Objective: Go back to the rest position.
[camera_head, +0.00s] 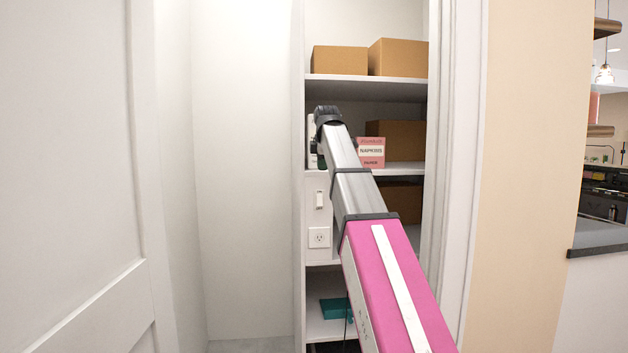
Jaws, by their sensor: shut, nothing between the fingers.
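My arm reaches from the lower right up into the open closet, with pink and grey sections. Its dark end, with my gripper (317,150) partly behind it, is at the left edge of the shelves, around the height of the middle shelf. The fingers are mostly hidden by the arm; my gripper is shut and holds nothing.
Shelves (365,88) hold brown boxes (398,57) and a pink-and-white napkins box (371,153) close right of my arm. A teal item (335,308) lies low. A white door (70,200) stands left, a door frame (465,150) right. A counter (600,236) is far right.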

